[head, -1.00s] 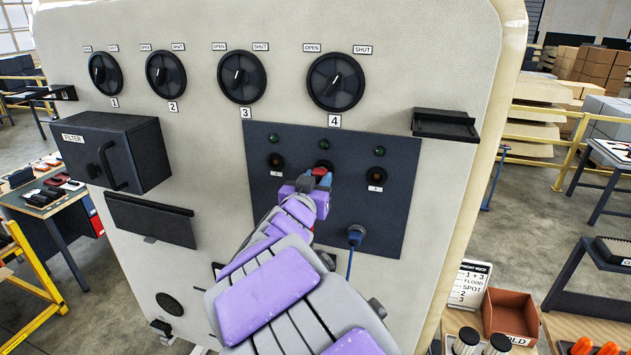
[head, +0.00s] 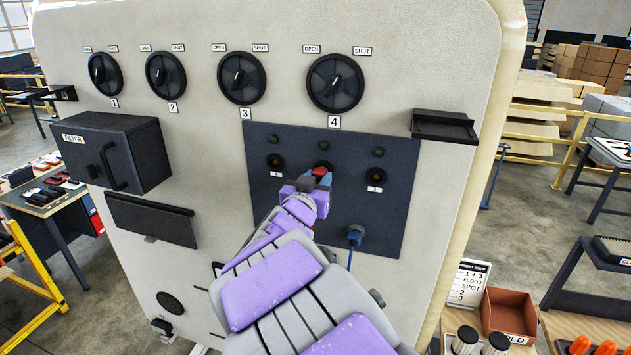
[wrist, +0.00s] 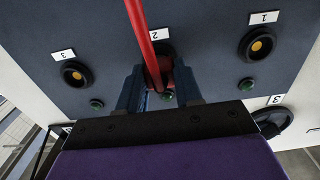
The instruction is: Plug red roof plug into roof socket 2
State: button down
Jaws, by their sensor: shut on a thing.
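The red roof plug (wrist: 164,76) is between the two fingers of my gripper (wrist: 160,88), with its red cable (wrist: 137,25) crossing the wrist view upward. It is in line with the middle socket, labelled 2 (wrist: 160,48), and covers most of it. I cannot tell how deep the plug sits. In the head view my gripper (head: 317,182) is at the middle of the dark panel (head: 400,215), with a bit of red plug (head: 320,171) showing. Roof socket 1 (head: 275,161) and roof socket 3 (head: 376,176) are empty on either side.
A blue plug (head: 355,236) with a blue cable sits low on the panel. Small green lamps (head: 379,153) are above the sockets. Several round OPEN/SHUT knobs (head: 336,82) line the wall above. A black filter box (head: 115,150) juts out at left, a black ledge (head: 444,126) at right.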

jog(key=shift+w+d, duration=0.1)
jog(key=c, duration=0.7)
grip_release()
jog(key=shift+o, duration=0.2)
jog(key=b+v, duration=0.1)
jog(key=v, duration=1.6)
jog(key=shift+o, duration=0.3)
jog(key=o, duration=0.6)
jog(key=p+v, duration=0.2)
jog(key=v, duration=0.7)
